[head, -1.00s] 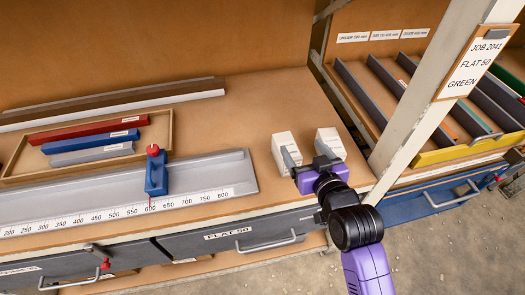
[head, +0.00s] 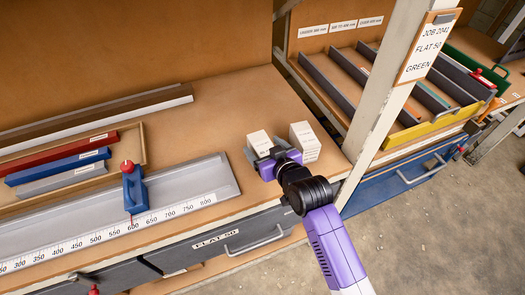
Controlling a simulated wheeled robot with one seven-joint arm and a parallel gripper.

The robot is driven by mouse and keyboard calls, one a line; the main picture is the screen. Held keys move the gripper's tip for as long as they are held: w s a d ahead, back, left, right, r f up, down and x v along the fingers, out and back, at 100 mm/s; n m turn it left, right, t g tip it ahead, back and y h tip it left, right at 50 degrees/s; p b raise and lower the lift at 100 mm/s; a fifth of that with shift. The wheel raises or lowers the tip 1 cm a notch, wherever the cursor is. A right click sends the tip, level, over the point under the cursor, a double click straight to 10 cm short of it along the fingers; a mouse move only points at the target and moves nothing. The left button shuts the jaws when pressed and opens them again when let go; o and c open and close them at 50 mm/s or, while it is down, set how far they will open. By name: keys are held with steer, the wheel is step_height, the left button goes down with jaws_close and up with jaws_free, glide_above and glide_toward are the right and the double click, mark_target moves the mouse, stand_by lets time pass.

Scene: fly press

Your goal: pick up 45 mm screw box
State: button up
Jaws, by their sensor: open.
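Two small white boxes stand side by side on the wooden bench near its right end: a left box (head: 259,141) and a right box (head: 304,143). Any size marking on them is too small to read, so I cannot tell which is the 45 mm screw box. My gripper (head: 268,157) is open at the left box, low over the bench. Its dark fingers are close to that box and hide its lower part. I cannot tell whether they touch it. The right box stands free, just right of my gripper.
A grey measuring channel with a scale (head: 190,190) and a blue stop with a red knob (head: 134,185) lies left of the boxes. A white post with a job card (head: 428,48) rises to the right. A tray (head: 143,143) holds red, blue and grey bars.

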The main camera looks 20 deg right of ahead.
steer(key=shift+w+f, duration=0.25)
steer(key=shift+w, duration=0.2)
jaws_close()
steer(key=shift+r, duration=0.1)
